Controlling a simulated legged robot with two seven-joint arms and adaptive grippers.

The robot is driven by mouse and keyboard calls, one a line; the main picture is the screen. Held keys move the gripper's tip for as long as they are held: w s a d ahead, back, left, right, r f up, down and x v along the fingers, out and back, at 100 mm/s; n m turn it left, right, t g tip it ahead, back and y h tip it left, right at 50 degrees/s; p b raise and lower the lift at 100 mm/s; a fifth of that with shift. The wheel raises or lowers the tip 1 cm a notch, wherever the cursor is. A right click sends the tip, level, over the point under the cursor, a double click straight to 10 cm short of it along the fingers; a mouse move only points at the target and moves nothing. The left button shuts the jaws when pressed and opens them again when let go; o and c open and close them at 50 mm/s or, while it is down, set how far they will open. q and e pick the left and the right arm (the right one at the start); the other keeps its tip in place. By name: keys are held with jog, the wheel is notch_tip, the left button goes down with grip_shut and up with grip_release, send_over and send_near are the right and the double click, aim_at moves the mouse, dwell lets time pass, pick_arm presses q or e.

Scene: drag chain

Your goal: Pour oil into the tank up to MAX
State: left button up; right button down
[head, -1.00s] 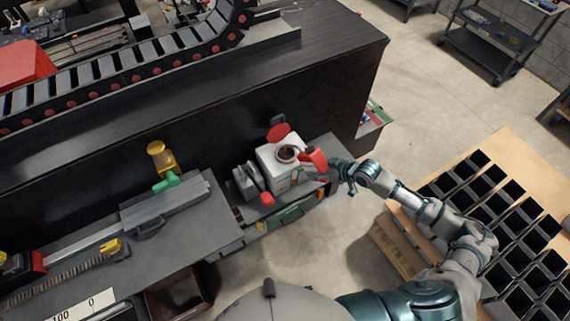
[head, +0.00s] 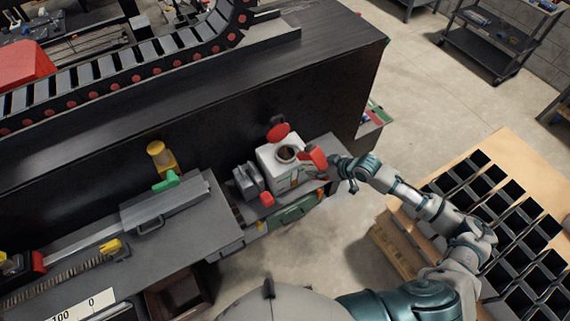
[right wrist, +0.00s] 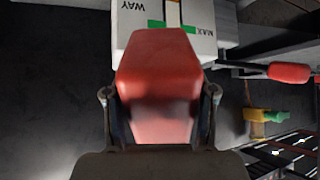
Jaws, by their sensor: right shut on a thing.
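The white tank (head: 277,166) stands on the machine's side shelf with its round dark filler opening showing on top. A red lid (head: 278,132) stands up behind the opening. My right gripper (head: 325,170) is shut on a red oil container (head: 314,158), held tilted at the right side of the tank top, near the opening. In the right wrist view the red container (right wrist: 158,85) fills the middle between the fingers. Behind it the tank's white face (right wrist: 205,14) shows a MAX mark and a green band. The oil level is too small to read. My left gripper is not in view.
A grey motor block (head: 247,181) with a red knob (head: 267,199) sits left of the tank. A black machine wall (head: 200,125) rises behind. A wooden table with black bins (head: 500,200) stands at the right; open floor lies between.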

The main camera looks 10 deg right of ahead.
aim_at(322, 161)
jog(key=shift+r+g+h, duration=0.3)
jog(key=shift+r, duration=0.35)
dwell(2.3)
jog(key=shift+r+g, duration=0.3)
jog(key=shift+r, duration=0.15)
jog(key=shift+r, duration=0.1)
dwell(2.3)
jog(key=shift+r+g+h, duration=0.5)
jog(key=shift+r+h, duration=0.1)
jog(key=shift+r, duration=0.05)
dwell(1.6)
